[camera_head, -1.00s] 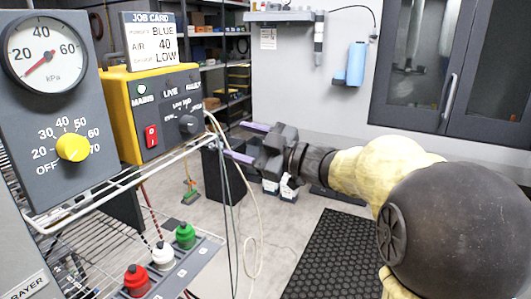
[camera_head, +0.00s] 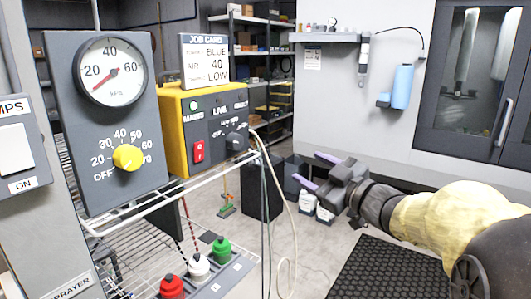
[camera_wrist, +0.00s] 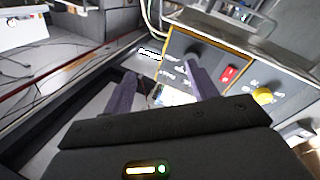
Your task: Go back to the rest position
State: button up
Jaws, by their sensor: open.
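My gripper (camera_head: 314,172) is at the middle right in the head view, its two purple-grey fingers spread apart and pointing left. Nothing shows between the fingers. In the wrist view my gripper (camera_wrist: 160,90) also shows open and empty, with the yellow control box (camera_wrist: 215,70) beyond the fingers. In the head view the yellow control box (camera_head: 180,130) stands on a white wire shelf, left of the gripper and apart from it. The job card (camera_head: 206,60) on it reads BLUE, AIR 40, LOW.
A grey gauge panel (camera_head: 107,120) with a yellow knob (camera_head: 127,157) stands at left. Red (camera_head: 171,287), white (camera_head: 199,265) and green (camera_head: 222,247) plugs sit on a rack below. A dark bin (camera_head: 262,190) and hanging hoses are near the gripper. A black mat (camera_head: 385,270) lies on the floor.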

jog(key=s+d+f+m+g+h+p, duration=0.25)
jog(key=f+m+h, duration=0.25)
jog(key=f, duration=0.3)
jog(key=s+d+f+m+g+h+p, duration=0.1)
jog(key=d+f+m+h, duration=0.2)
jog(key=f+m+h, duration=0.3)
jog(key=s+a+f+m+g, duration=0.1)
jog(key=s+a+f+g, duration=0.1)
jog(key=s+f+g, duration=0.2)
jog(key=s+a+f+m+g+p, duration=0.1)
jog(key=s+f+g, duration=0.4)
jog(key=s+f, duration=0.3)
jog(key=s, duration=0.4)
jog(key=shift+s+a+p, duration=0.15)
jog(key=shift+a+p, duration=0.15)
jog(key=shift+a, duration=0.05)
jog(key=shift+f, duration=0.1)
jog(key=shift+c, duration=0.2)
